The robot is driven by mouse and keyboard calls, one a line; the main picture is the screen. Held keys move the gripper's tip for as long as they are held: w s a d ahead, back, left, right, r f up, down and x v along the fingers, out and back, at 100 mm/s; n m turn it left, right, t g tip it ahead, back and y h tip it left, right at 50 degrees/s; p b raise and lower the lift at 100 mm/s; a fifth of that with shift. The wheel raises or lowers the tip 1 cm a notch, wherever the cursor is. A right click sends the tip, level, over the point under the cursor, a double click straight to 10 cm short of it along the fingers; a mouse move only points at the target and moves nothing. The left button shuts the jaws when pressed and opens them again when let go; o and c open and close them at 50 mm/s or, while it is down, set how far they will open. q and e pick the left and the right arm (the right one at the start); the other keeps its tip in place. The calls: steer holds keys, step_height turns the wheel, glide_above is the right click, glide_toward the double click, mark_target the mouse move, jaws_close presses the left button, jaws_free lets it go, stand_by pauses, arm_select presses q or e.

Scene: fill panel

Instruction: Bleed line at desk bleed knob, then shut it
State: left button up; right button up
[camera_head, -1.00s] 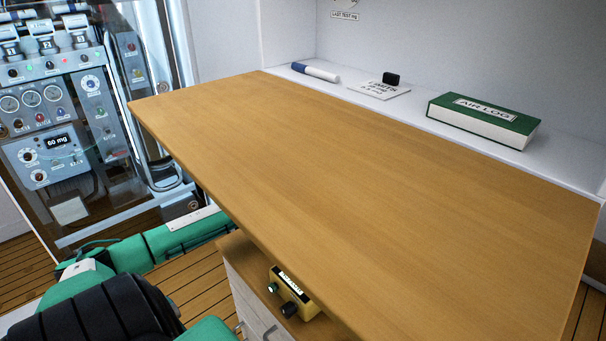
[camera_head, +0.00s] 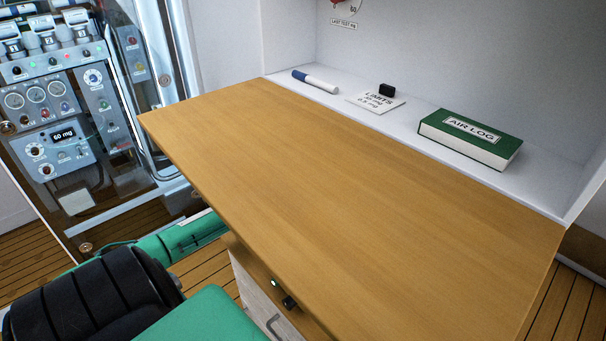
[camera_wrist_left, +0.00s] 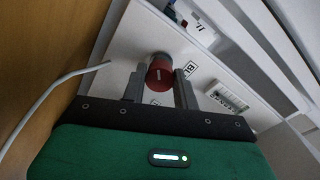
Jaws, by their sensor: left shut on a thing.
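The bleed knob (camera_wrist_left: 160,71) is a red round knob on a white panel (camera_wrist_left: 126,46) in the left wrist view. My left gripper (camera_wrist_left: 160,83) has one grey finger on each side of the knob and is shut on it. A label starting "BL" (camera_wrist_left: 186,69) lies beside the knob, partly hidden by the right finger. In the head view, my left arm's green and black links fill the bottom left, but its gripper is out of sight. My right gripper is in neither view.
The wooden desk top (camera_head: 350,200) is bare. A shelf behind holds a marker (camera_head: 315,81), a limits card (camera_head: 375,102) and a green air log (camera_head: 470,138). A gauge panel (camera_head: 45,120) stands at left. A thin pale line (camera_wrist_left: 50,92) runs beside the knob.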

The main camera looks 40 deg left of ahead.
arm_select(q)
steer(key=shift+n, duration=0.5)
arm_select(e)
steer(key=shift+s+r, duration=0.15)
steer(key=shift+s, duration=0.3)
arm_select(q)
steer(key=o, duration=1)
steer(key=shift+c, duration=0.2)
